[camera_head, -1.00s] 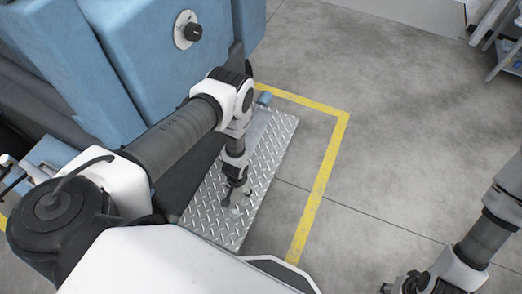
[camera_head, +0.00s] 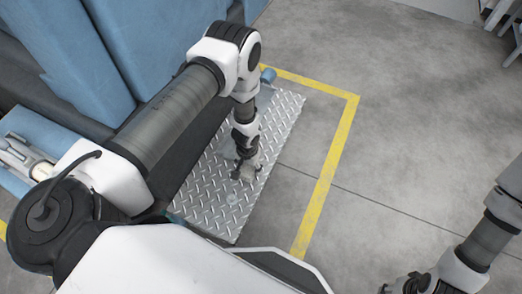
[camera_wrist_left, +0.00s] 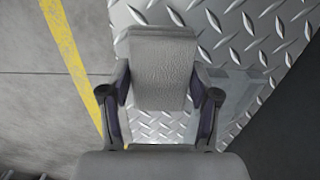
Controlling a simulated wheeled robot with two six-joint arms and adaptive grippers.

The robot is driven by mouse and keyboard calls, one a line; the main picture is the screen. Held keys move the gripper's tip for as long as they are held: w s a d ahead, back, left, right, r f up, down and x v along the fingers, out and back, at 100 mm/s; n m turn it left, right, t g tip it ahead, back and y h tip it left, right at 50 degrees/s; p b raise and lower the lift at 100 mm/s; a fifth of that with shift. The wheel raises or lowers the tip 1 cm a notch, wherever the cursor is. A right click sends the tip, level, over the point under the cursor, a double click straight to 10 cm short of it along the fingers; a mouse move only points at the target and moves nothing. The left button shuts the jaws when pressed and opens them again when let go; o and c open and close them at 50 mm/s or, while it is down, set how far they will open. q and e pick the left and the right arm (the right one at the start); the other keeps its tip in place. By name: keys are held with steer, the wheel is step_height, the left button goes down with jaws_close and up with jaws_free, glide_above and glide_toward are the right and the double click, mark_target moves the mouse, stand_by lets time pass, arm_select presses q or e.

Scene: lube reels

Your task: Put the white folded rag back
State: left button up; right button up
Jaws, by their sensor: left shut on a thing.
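The white folded rag (camera_wrist_left: 162,72) looks light grey in the left wrist view. It sits between the two fingers of my left gripper (camera_wrist_left: 160,88), which is shut on it. Beneath it is the diamond-plate metal surface (camera_wrist_left: 245,30); I cannot tell whether the rag touches it. In the head view my left gripper (camera_head: 246,170) points down over the middle of the metal plate (camera_head: 215,205), and the rag is too small to make out clearly. My right gripper (camera_head: 406,284) is at the bottom right edge, partly cut off, with its fingers unclear.
A blue machine (camera_head: 150,40) stands along the left and top left of the plate. A yellow floor line (camera_head: 328,175) runs around the plate on the right. The grey concrete floor (camera_head: 420,120) is clear. A shelf (camera_head: 510,35) stands at the far top right.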

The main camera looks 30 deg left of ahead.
mark_target(261, 161)
arm_select(q)
steer(key=shift+w+d+f+b, duration=0.2)
steer(key=shift+w+b, duration=0.35)
steer(key=shift+b, duration=1.25)
steer(key=shift+w+d+f+b, duration=0.2)
steer(key=shift+w+b, duration=0.4)
steer(key=shift+b, duration=1.2)
steer(key=shift+w+d+f+b, duration=0.1)
steer(key=shift+w+f+b, duration=0.35)
steer(key=shift+b, duration=1.35)
steer(key=shift+w+d+r+b, duration=0.2)
steer(key=shift+w+b, duration=0.2)
steer(key=shift+w, duration=0.2)
steer(key=shift+w+d+r+b, duration=0.15)
steer(key=shift+w+b, duration=0.2)
steer(key=shift+w, duration=0.25)
steer(key=shift+w+f+b, duration=0.2)
steer(key=shift+f+b, duration=0.05)
steer(key=shift+b, duration=0.1)
step_height(261, 161, down, 3)
steer(key=b, duration=0.3)
steer(key=shift+r, duration=0.25)
steer(key=shift+c, duration=0.5)
steer(key=o, duration=1.1)
steer(key=shift+f, duration=0.2)
steer(key=shift+r, duration=0.15)
